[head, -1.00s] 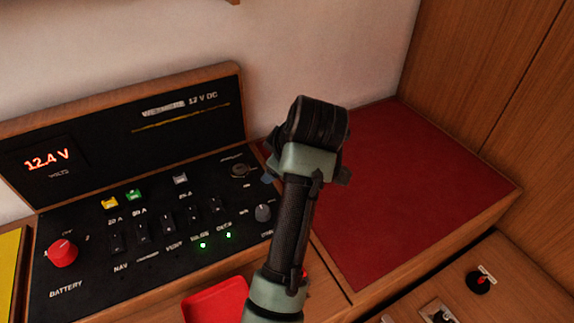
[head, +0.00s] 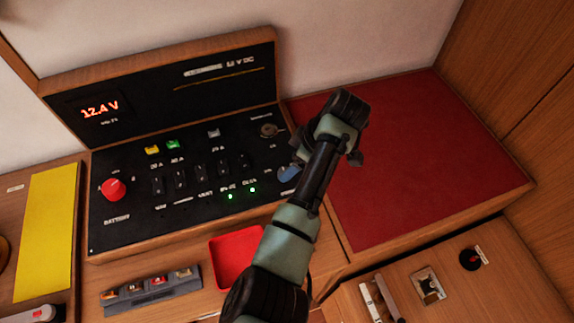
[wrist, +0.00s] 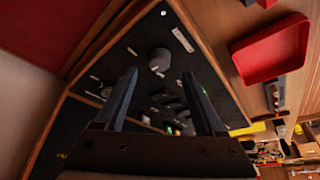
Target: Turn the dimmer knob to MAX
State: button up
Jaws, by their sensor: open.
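The dimmer knob (wrist: 159,60) is a small grey round knob on the black switch panel (head: 130,235). In the wrist view it shows just beyond my fingertips, between their lines. My gripper (wrist: 160,76) is open, with a blue-grey finger on each side of the view and nothing between them. In the head view my gripper (head: 289,168) is over the panel's right end, where it hides the knob. The wrist view does not show clear contact with the knob. Its pointer direction and the MAX mark are too small to read.
The panel also holds a red battery knob (head: 113,188), several rocker switches and a round metal fitting (head: 268,130). A red tray (head: 232,255) stands in front. A red mat (head: 400,160) lies clear to the right. A yellow board (head: 47,235) is at left.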

jog(key=shift+x, duration=2.25)
grip_shut()
